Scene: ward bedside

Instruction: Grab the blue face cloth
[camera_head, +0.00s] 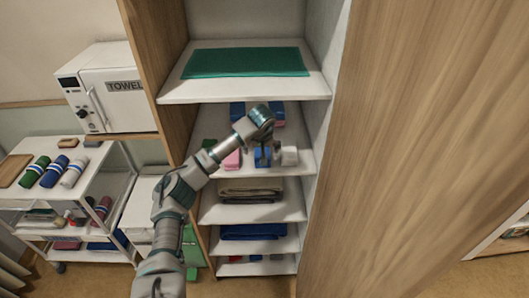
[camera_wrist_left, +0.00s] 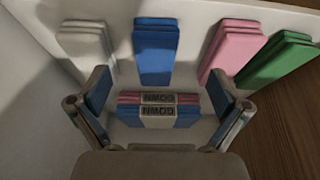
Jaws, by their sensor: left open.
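The blue face cloth (camera_wrist_left: 155,52) is a folded stack in the left wrist view, in a row of folded cloths on a white shelf. A white one lies on one side of it and a pink one on the other. My left gripper (camera_wrist_left: 160,88) is open, its two fingers apart, with the blue cloth just beyond the fingertips and roughly centred between them. In the head view my left gripper (camera_head: 263,156) is over the same shelf and partly hides the blue cloth. My right gripper is not in view.
Packs labelled GOWN (camera_wrist_left: 158,110) show between the fingers. White (camera_wrist_left: 88,48), pink (camera_wrist_left: 236,48) and green (camera_wrist_left: 278,60) cloths lie close beside the blue one. A shelf with a green folded sheet (camera_head: 245,62) is above. The cabinet's wood side (camera_head: 410,150) stands to the right.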

